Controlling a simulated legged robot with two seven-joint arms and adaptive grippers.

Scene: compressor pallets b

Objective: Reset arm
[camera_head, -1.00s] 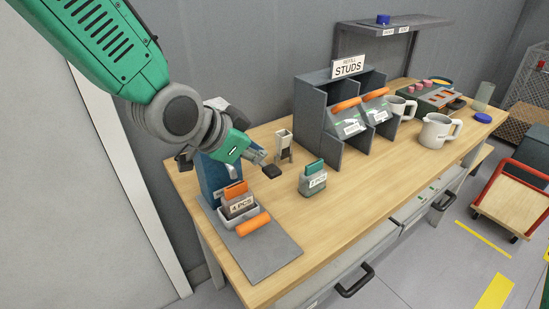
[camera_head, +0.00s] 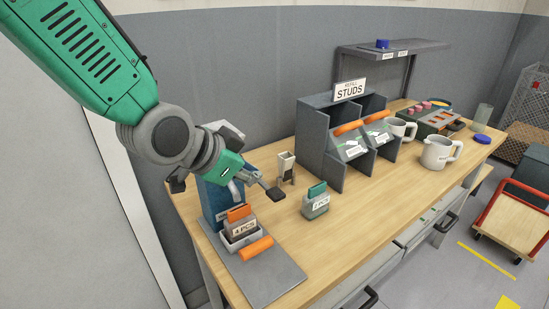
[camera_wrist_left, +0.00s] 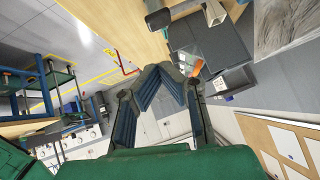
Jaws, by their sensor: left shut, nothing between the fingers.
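My left arm comes in from the upper left in the head view. Its green gripper (camera_head: 272,192) is above the left part of the wooden bench (camera_head: 345,221), near the blue holder and the grey pad. In the left wrist view the fingers (camera_wrist_left: 163,75) meet at their tips, with nothing between them. The bench edge and the dark pad show beyond them. My right gripper is in neither view.
An orange-topped "4 PCS" container (camera_head: 241,229) and an orange cylinder (camera_head: 256,249) are on the grey pad (camera_head: 268,277). A teal-topped container (camera_head: 316,202) stands to their right. The studs rack (camera_head: 320,140), mugs (camera_head: 437,153) and a small holder (camera_head: 286,167) stand farther back.

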